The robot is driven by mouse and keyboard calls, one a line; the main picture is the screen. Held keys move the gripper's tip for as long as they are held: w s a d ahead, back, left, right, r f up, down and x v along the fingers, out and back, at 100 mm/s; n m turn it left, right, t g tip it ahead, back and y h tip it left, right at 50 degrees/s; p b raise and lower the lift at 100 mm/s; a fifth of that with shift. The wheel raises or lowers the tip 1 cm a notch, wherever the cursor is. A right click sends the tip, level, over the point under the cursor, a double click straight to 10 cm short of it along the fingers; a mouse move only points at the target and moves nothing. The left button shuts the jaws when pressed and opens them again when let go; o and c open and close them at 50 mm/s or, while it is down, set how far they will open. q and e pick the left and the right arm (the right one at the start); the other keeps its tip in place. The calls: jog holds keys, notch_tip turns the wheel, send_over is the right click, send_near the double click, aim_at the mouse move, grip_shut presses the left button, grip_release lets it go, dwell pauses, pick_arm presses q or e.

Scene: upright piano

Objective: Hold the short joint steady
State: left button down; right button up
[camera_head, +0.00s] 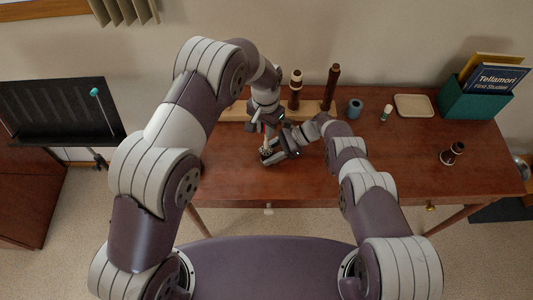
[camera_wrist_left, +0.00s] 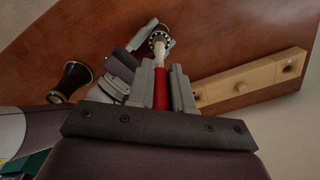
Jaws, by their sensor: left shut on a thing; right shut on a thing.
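My left gripper (camera_head: 261,124) is shut on a slim red-handled tool (camera_wrist_left: 161,88) with a pale tip (camera_wrist_left: 163,52). In the left wrist view the tip reaches the open end of a dark, silver-ringed short joint (camera_wrist_left: 157,39); whether it is inside or only against it I cannot tell. My right gripper (camera_head: 273,153) is shut on the short joint (camera_head: 266,153), low over the table and just below my left gripper. Its fingers (camera_wrist_left: 138,38) also show beside the joint in the left wrist view. The grippers hide much of the joint in the head view.
A pale wooden stand (camera_head: 234,112) is behind, with two dark upright joints (camera_head: 295,92) (camera_head: 332,86). A blue ring (camera_head: 355,107), small bottle (camera_head: 386,114), tray (camera_head: 413,106) and green book box (camera_head: 472,102) stand right. A dark bell piece (camera_head: 453,153) is at the right; the table (camera_head: 400,160) before it is clear.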

pick_arm(q)
jog(key=shift+f, duration=0.2)
jog(key=shift+f, duration=1.1)
jog(key=shift+r, duration=0.15)
jog(key=shift+r, duration=0.25)
jog(key=shift+f, duration=0.2)
dwell(0.4)
jog(key=shift+f, duration=0.25)
jog(key=shift+r, duration=0.45)
jog(key=shift+f, duration=0.25)
dwell(0.9)
